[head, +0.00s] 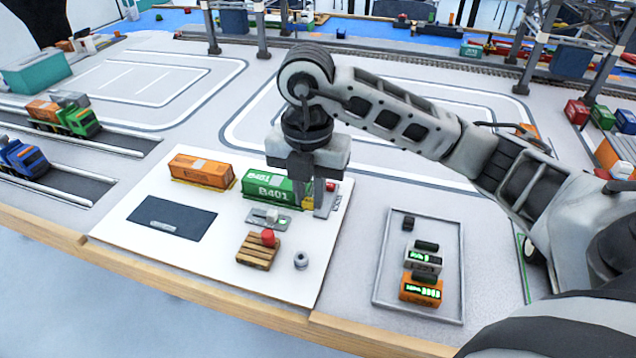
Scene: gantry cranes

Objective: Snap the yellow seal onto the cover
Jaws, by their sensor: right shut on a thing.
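My right gripper (316,205) points down at the right end of the green container (268,187) marked B401. It is shut on a small yellow piece, the yellow seal (308,203), mostly hidden by the fingers. The seal is close to the container's right end; I cannot tell if they touch. The cover cannot be made out clearly; the gripper hides that end of the container. A grey plate (258,220) with a small light block lies in front of the green container. My left gripper is not in view.
On the white board (125,235) are an orange container (202,171), a dark mat (170,217), a wooden pallet (257,252) with a red knob (268,237), and a grey ring (301,260). Right of it, a grey tray (379,270) holds devices with green displays.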

